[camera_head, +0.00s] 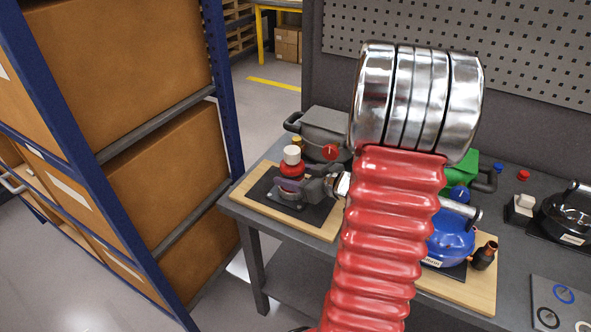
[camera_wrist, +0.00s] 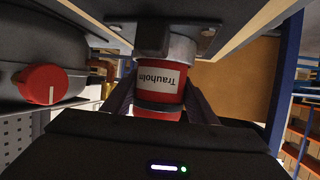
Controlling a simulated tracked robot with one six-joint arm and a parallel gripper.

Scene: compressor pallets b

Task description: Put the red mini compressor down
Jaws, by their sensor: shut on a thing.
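The red mini compressor (camera_head: 291,168) has a white cap and stands upright over the black mat (camera_head: 262,190) on the left wooden board (camera_head: 243,200). My gripper (camera_head: 305,190) is shut on it from the right side. In the wrist view, which looks upside down, the red body (camera_wrist: 160,90) with its "Trauholm" label sits between my two fingers (camera_wrist: 160,102). Its grey lower end is close to the mat, but I cannot tell whether it touches. My red arm hides part of the board's right side.
A grey machine with a red knob (camera_head: 325,125) stands close behind. A blue compressor (camera_head: 449,243) sits on another wooden board (camera_head: 482,288) to the right. A black unit (camera_head: 568,217) stands at the far right. A blue-framed shelf with boxes (camera_head: 165,190) is left of the bench.

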